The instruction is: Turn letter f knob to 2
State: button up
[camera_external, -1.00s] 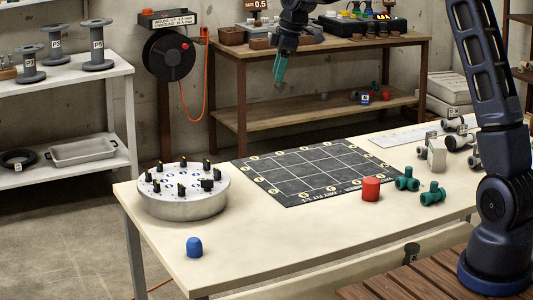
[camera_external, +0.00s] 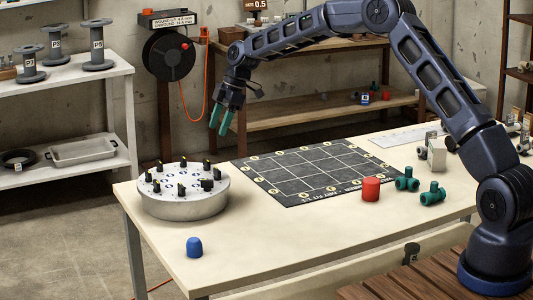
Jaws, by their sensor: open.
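The knob panel is a round grey metal drum (camera_external: 182,204) at the left end of the table, with several small black knobs (camera_external: 182,189) on its top. The letters and numbers beside the knobs are too small to read, so I cannot tell which knob is f or where it points. My gripper (camera_external: 221,130) has green fingers pointing down. It is open and empty, in the air above and to the right of the drum in the picture, touching nothing.
A red cylinder (camera_external: 371,189) and green pipe fittings (camera_external: 432,193) stand farther right. Bare tabletop (camera_external: 270,245) lies in front.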

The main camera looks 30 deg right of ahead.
aim_at(207, 160)
jog(key=x, duration=1)
jog(key=shift+f, duration=0.2)
jog(key=c, duration=1)
jog(key=shift+o, duration=0.2)
